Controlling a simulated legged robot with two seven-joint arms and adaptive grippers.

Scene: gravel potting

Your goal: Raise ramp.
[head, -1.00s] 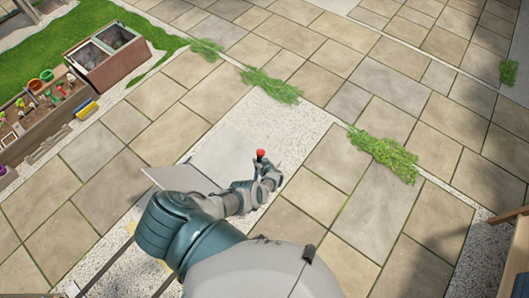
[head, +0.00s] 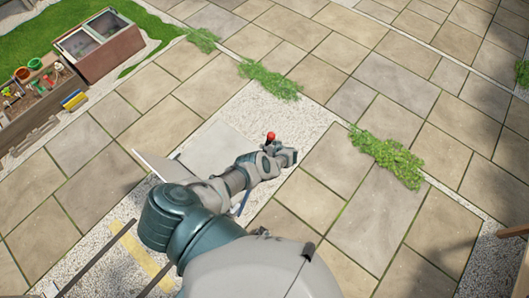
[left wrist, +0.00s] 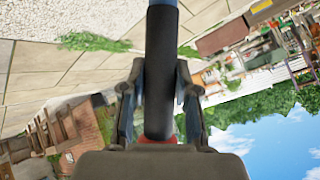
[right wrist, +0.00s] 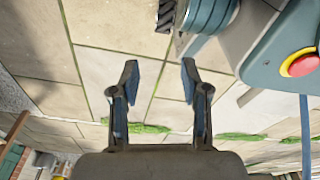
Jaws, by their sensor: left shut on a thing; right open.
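My left gripper (head: 281,155) is shut around a lever. In the left wrist view the lever's black grip (left wrist: 160,75) runs between the fingers, with a blue shaft beyond it and a red end close to the palm. In the head view the red knob (head: 270,136) stands up just above the gripper. I cannot tell which is the ramp. My right gripper (right wrist: 158,80) is open and empty over paving.
Paving slabs surround a white gravel strip (head: 262,112). Grass tufts (head: 270,82) grow along the joints. A brown cold frame (head: 100,45) and a planter with pots (head: 32,90) stand at upper left. A red button (right wrist: 298,66) shows at the right wrist view's edge.

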